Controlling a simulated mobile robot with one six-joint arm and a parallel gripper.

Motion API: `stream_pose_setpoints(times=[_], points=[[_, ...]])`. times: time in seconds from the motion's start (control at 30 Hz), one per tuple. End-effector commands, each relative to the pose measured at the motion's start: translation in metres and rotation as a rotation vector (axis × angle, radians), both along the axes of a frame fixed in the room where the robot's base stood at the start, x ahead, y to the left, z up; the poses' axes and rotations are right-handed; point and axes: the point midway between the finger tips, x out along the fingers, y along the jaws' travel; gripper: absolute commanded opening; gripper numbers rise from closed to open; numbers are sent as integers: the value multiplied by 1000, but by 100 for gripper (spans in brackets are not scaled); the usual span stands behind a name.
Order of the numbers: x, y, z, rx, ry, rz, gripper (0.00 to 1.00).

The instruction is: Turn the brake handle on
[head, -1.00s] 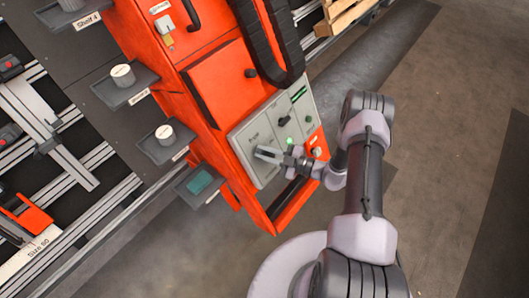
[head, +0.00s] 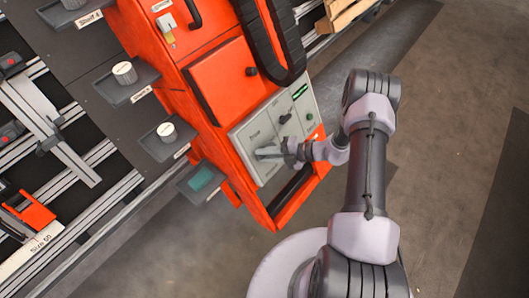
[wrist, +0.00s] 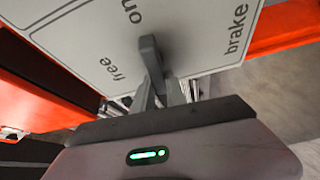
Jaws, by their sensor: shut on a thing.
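The brake handle (wrist: 149,52) is a dark grey lever on a light grey panel (wrist: 75,40). The panel reads "free", "on" and "brake" in the wrist view. The handle runs from its hub down toward my gripper (wrist: 160,92), whose fingers are shut on its lower end. The handle lies off to the side of both the "on" and "free" words. In the head view my gripper (head: 288,152) is against the panel on the front of the orange cabinet (head: 220,80). Finger contact is too small to make out there.
A black knob (head: 284,118) and a green button (head: 309,116) sit on the panel near my gripper. A thick black cable loop (head: 245,25) hangs above. Small shelves with white cups (head: 124,72) stand left. Open floor lies right.

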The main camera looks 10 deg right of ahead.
Motion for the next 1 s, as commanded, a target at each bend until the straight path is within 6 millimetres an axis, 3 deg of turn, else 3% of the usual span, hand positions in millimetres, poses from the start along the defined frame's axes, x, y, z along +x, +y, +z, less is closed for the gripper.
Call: stream_pose_setpoints(times=[0.83,0.87,0.9,0.93,1.0], points=[[-1,-1,-2,-85,-61,56,0],[-1,-1,-2,-85,-61,56,22],[-1,-1,-2,-84,-60,55,30],[-1,-1,-2,-84,-60,55,36],[-1,-1,-2,-84,-60,55,38]])
